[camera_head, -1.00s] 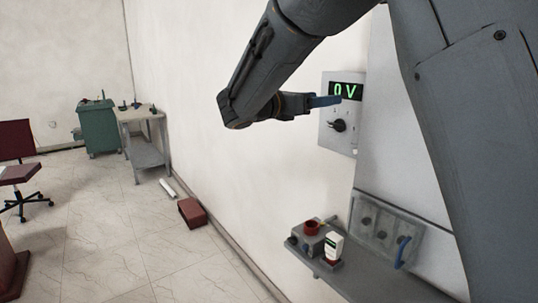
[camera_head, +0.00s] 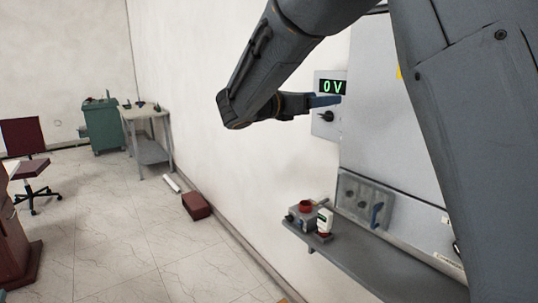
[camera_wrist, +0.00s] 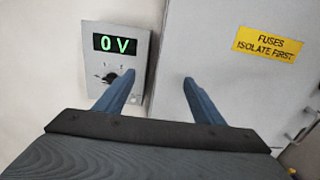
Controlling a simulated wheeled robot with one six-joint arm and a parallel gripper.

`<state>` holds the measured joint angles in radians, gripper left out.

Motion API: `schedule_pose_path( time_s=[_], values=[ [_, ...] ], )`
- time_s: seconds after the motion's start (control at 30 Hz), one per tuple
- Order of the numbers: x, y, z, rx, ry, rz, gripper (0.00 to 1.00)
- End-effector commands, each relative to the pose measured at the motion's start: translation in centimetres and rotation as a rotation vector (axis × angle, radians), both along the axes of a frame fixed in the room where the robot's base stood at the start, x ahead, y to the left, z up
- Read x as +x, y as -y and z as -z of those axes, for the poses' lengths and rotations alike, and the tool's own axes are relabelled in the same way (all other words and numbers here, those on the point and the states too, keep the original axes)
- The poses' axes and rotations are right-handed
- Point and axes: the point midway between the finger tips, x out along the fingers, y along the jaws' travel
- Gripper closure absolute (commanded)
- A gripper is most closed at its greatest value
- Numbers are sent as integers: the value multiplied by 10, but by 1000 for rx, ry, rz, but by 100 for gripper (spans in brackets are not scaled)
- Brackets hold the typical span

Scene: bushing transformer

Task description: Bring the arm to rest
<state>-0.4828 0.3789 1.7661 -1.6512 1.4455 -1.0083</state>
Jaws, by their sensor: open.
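My gripper (camera_head: 326,101) is raised in front of the wall at upper centre in the head view, with my arm folded above it. In the wrist view my gripper (camera_wrist: 160,95) shows two blue fingers spread apart with nothing between them. A grey control panel (camera_head: 324,117) with a green "0 V" display and a black knob is behind the fingertips. The panel also shows in the wrist view (camera_wrist: 88,70), left of the fingers and partly covered by the left one. I cannot tell the gap between fingertips and panel.
A grey cabinet (camera_wrist: 215,50) with a yellow "FUSES ISOLATE FIRST" label stands to the right. A shelf (camera_head: 365,258) below carries small devices (camera_head: 312,218).

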Motion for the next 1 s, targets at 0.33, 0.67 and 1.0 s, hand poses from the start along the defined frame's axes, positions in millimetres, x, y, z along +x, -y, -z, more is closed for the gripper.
schedule_pose_path(
  time_s=[0.33,0.67,1.0],
  values=[
    [-12,32,45,134,-31,49,38],
    [-47,70,132,405,-59,158,38],
    [-158,102,300,1030,56,566,38]
  ],
)
